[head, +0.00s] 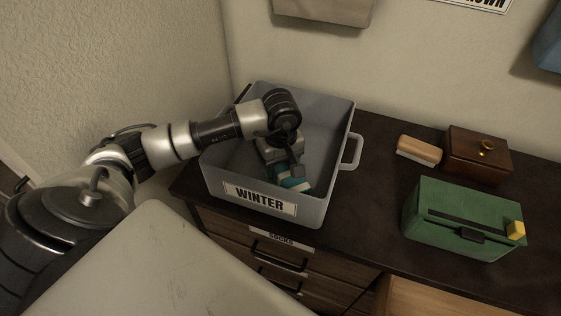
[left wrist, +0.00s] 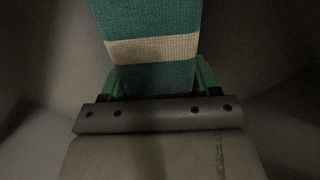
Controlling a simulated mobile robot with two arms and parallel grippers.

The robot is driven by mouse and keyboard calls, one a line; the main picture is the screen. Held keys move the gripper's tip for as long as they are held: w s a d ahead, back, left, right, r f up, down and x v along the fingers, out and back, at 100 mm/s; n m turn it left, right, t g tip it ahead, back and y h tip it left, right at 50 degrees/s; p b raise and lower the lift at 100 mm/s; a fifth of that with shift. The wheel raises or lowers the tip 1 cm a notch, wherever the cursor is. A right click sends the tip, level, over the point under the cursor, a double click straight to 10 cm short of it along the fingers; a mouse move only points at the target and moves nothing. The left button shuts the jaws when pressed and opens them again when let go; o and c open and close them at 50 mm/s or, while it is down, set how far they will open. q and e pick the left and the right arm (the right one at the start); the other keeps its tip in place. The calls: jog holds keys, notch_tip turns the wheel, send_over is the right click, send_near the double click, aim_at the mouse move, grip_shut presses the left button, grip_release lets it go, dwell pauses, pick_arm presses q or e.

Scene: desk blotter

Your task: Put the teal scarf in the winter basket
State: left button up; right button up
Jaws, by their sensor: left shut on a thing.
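The teal scarf (head: 293,183) with a cream stripe is inside the grey basket (head: 317,206) labelled WINTER. In the left wrist view the scarf (left wrist: 152,50) runs up from between the fingers, with the cream band across it. My left gripper (head: 290,172) reaches down into the basket and is shut on the scarf. It also shows in the left wrist view (left wrist: 158,82). The gripper and arm hide part of the scarf and the basket floor, so I cannot tell whether the scarf touches the bottom. My right gripper is not in view.
The basket stands on a dark dresser top (head: 375,190), against the wall. A drawer below is labelled SOCKS. The top between the basket and boxes is clear.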

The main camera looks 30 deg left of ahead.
pick_arm(q)
jog(key=shift+f, duration=0.1)
jog(key=o, duration=1.1)
jog(key=shift+c, duration=0.2)
notch_tip(320, 180, up, 12)
jog(key=shift+r+b, duration=0.2)
jog(key=shift+b, duration=0.2)
